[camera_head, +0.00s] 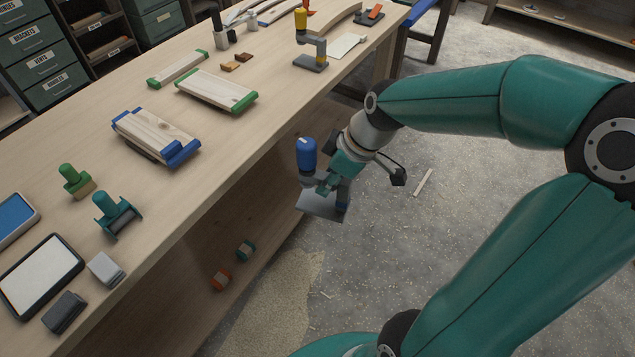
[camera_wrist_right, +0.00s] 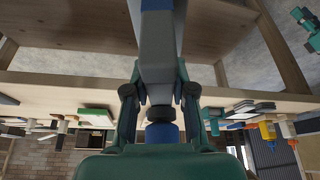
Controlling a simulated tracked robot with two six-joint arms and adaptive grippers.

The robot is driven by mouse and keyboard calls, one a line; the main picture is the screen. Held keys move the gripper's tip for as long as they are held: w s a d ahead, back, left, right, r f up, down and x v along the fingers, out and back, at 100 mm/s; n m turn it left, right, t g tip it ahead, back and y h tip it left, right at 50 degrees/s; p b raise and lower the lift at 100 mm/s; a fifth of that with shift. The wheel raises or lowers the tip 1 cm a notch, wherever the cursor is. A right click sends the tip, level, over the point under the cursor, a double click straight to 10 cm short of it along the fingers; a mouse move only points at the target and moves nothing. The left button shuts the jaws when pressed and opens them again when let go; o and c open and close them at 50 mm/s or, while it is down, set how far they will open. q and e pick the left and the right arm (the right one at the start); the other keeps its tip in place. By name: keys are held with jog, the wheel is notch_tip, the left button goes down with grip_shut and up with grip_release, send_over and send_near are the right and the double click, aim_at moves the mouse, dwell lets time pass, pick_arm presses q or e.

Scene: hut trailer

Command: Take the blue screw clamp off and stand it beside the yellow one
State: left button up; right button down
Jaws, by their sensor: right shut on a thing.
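The blue screw clamp (camera_head: 306,154) is in my right gripper (camera_head: 331,181), held in the air past the bench's front edge, over the floor. Its blue handle points up and its grey flat plate hangs at the bottom. In the right wrist view the clamp's grey and blue body (camera_wrist_right: 158,50) runs between the two shut fingers. The yellow screw clamp (camera_head: 312,48) stands upright on the bench at the far end, handle up. My left gripper is not seen in the head view.
The workbench (camera_head: 200,190) carries boards with green ends (camera_head: 215,90), a board with blue ends (camera_head: 155,135), a green-handled tool (camera_head: 75,181) and a teal tool (camera_head: 114,214). A pale sheet (camera_head: 345,45) lies right of the yellow clamp. Bare bench shows along the front edge.

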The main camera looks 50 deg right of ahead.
aim_at(350, 185)
jog(key=shift+s+d+r+b, duration=0.1)
jog(key=shift+s+d+b, duration=0.2)
jog(key=shift+s, duration=0.35)
jog(key=shift+s+d+f+b, duration=0.1)
jog(key=shift+s+d+b, duration=0.2)
jog(key=shift+s, duration=0.35)
jog(key=shift+s+d+r+b, duration=0.1)
jog(key=shift+s+d+b, duration=0.2)
jog(key=shift+s, duration=0.35)
jog(key=shift+r, duration=0.1)
jog(key=shift+r+p, duration=1.75)
jog(key=shift+r, duration=0.7)
